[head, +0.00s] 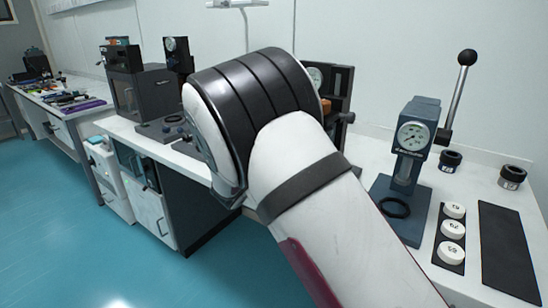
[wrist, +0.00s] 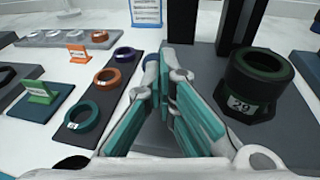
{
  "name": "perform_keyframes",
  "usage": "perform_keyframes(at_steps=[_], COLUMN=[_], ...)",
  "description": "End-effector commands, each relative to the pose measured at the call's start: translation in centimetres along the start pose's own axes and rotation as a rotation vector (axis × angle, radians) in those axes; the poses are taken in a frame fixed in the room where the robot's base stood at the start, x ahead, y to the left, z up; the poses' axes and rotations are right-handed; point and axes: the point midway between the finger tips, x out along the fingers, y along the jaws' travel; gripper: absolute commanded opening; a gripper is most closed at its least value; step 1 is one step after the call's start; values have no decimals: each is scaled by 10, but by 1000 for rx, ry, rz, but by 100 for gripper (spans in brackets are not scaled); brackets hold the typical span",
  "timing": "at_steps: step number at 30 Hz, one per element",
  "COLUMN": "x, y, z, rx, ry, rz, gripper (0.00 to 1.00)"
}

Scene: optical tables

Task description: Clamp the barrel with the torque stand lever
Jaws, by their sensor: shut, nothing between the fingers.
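My gripper (wrist: 167,72) is shut and empty in the wrist view, its teal-padded fingers close together above a grey base plate. A dark barrel (wrist: 257,85) with a green inner rim and a label reading 29 stands upright on that plate, right of the fingers and apart from them. Dark upright posts (wrist: 240,22) rise behind it. In the head view, my arm hides my gripper and most of the workspace around it. A stand (head: 411,140) with a round gauge and a raised, ball-topped lever (head: 460,88) is at right. I cannot tell whether it is the stand in the wrist view.
Left of my fingers, a dark mat (wrist: 97,112) holds teal, orange and blue rings. Small green (wrist: 40,93) and orange (wrist: 78,53) signs stand nearby. In the head view, white round weights (head: 452,229) and dark cups (head: 450,160) sit right of the gauge stand.

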Motion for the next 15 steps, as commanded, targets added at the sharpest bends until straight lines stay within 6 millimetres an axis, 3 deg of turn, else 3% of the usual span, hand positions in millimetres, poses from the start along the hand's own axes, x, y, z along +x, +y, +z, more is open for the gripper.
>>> perform_keyframes(at_steps=[1,7,15], x=[2,14,14], y=[-3,-5,-3], z=[9,16,10], rx=[14,50,41], ry=[42,221,219], rz=[-3,-2,-1], gripper=[0,0,0])
